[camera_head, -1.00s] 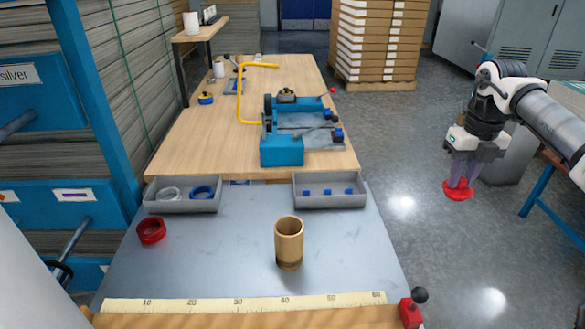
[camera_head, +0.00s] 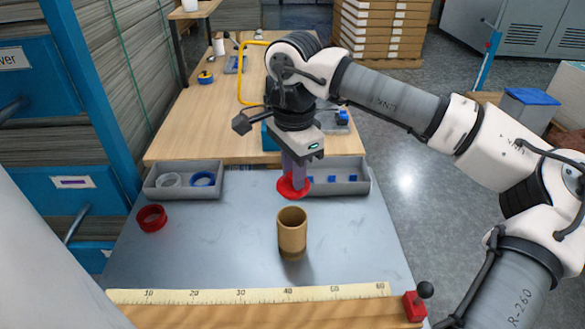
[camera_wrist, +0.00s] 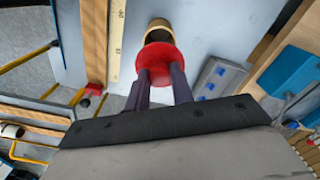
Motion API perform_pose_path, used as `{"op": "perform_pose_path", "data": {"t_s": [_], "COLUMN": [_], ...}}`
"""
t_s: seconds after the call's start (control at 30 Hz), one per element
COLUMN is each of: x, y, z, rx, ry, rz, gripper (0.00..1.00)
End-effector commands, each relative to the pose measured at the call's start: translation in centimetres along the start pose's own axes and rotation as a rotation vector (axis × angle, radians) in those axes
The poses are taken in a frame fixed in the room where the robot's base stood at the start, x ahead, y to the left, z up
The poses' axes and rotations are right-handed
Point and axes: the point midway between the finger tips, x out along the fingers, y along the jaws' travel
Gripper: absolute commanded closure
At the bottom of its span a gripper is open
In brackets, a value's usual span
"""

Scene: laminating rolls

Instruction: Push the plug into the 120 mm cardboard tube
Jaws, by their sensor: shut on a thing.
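The cardboard tube (camera_head: 292,234) stands upright on the grey work surface, its open end facing up. My gripper (camera_head: 294,184) is shut on the red plug (camera_head: 284,189), a flanged disc, and holds it just above and behind the tube in the head view. The plug is apart from the tube there. In the wrist view the red plug (camera_wrist: 152,66) sits between the two fingers, and the tube (camera_wrist: 158,33) shows just beyond it, its mouth partly hidden by the plug.
A red ring (camera_head: 151,218) lies at the left. A grey tray (camera_head: 160,190) holds a white and a blue ring; another grey tray (camera_head: 352,187) holds small blue pieces. A ruler strip (camera_head: 210,297) and a red block with a black knob (camera_head: 414,306) edge the front.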

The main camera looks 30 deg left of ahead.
Motion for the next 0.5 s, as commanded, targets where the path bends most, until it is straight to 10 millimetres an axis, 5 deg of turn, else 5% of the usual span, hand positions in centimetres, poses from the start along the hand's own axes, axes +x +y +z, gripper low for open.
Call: {"op": "perform_pose_path", "data": {"t_s": [0.5], "x": [1.2], "y": [0.1], "z": [0.4], "rx": [-0.026], "ry": [0.001], "rz": [0.000], "gripper": [0.98]}}
